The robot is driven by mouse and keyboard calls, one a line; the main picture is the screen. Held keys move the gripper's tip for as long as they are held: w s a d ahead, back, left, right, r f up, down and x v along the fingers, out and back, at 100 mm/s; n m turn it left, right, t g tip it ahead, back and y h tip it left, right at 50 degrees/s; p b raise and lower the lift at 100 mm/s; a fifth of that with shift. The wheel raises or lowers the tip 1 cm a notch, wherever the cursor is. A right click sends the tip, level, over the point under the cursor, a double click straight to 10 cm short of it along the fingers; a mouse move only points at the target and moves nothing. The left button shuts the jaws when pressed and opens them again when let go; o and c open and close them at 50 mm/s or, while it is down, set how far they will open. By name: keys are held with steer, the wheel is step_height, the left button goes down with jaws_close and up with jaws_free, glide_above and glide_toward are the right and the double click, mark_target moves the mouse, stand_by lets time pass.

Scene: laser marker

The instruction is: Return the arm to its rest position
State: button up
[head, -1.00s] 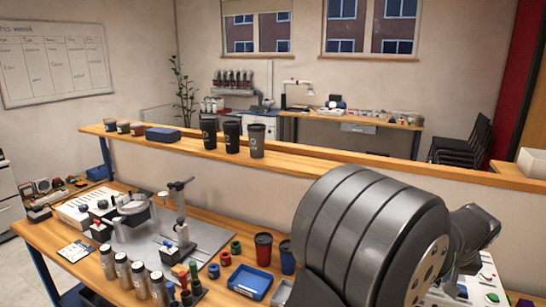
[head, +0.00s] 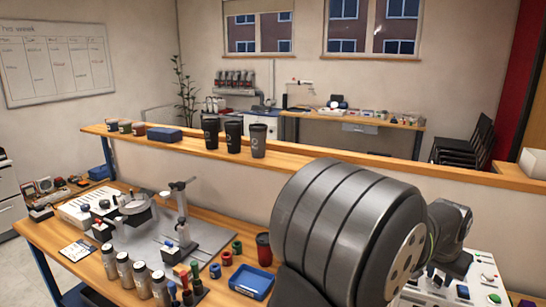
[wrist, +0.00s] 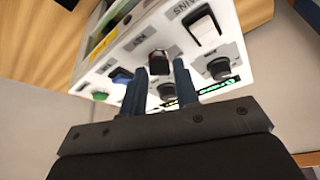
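My gripper (wrist: 161,67) shows in the wrist view with two dark blue fingers apart and nothing between them. Behind the fingertips is the white control box (wrist: 222,48) with a rocker switch, several black knobs and a green button. A dark red-and-black knob on the box shows between the fingertips; I cannot tell the distance. In the head view my grey arm fills the lower right, and the gripper itself is not visible there. The control box (head: 487,268) stands partly hidden behind the arm.
A raised shelf (head: 330,155) with black cups runs behind.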

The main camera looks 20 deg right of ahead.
steer(key=shift+m+g, duration=0.6)
steer(key=shift+m, duration=0.8)
